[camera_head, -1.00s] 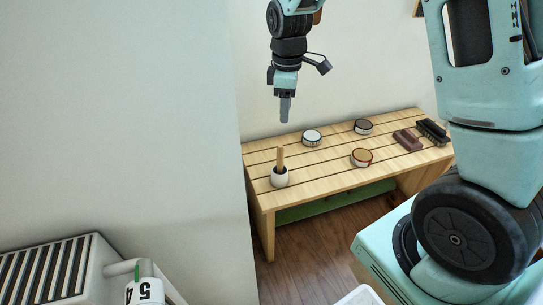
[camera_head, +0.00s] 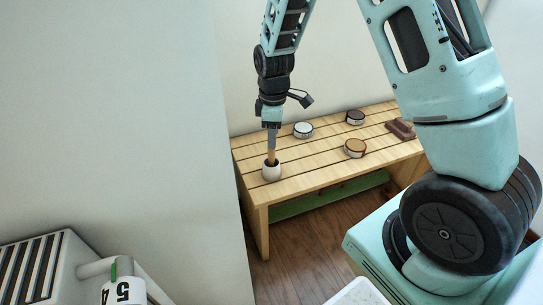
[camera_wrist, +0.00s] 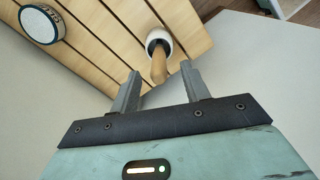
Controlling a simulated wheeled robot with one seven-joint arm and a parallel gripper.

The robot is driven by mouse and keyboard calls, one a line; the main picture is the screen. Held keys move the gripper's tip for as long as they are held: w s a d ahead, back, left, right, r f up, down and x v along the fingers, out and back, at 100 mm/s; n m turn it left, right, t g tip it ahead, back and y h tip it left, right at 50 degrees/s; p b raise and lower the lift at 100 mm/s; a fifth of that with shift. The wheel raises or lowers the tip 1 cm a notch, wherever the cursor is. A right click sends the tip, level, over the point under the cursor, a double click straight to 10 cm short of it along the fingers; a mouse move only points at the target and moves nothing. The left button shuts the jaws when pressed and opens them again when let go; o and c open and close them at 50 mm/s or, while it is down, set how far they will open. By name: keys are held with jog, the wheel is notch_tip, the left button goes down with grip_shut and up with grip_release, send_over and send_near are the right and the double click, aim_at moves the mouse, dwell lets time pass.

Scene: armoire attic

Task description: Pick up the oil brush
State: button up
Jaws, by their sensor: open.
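The oil brush shows as a plain wooden handle (camera_head: 271,157) standing up out of a small white cup (camera_head: 271,173) with a dark opening, near the left end of the slatted wooden bench. The brush's lower end is hidden in the cup. My gripper (camera_head: 270,146) points down right above the cup, at the handle's top. In the wrist view the two fingers (camera_wrist: 163,90) are apart, with the handle (camera_wrist: 160,68) just ahead of and partly between them. I cannot tell whether either finger touches it.
The bench (camera_head: 300,180) also bears a white-lidded tin (camera_head: 303,130), a dark tin (camera_head: 355,117), an amber-topped tin (camera_head: 355,148) and a brown brush-like block (camera_head: 400,128). A wall stands close behind the bench. A white slatted unit (camera_head: 40,268) is at lower left.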

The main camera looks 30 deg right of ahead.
jog(key=b, duration=0.2)
send_over(272, 165)
jog(key=f, duration=0.4)
jog(key=shift+w+d+f, duration=0.15)
jog(key=shift+w+f, duration=0.25)
grip_shut()
jog(key=shift+r, duration=0.1)
notch_tip(272, 165, up, 10)
jog(key=p, duration=0.3)
jog(key=shift+p, duration=0.3)
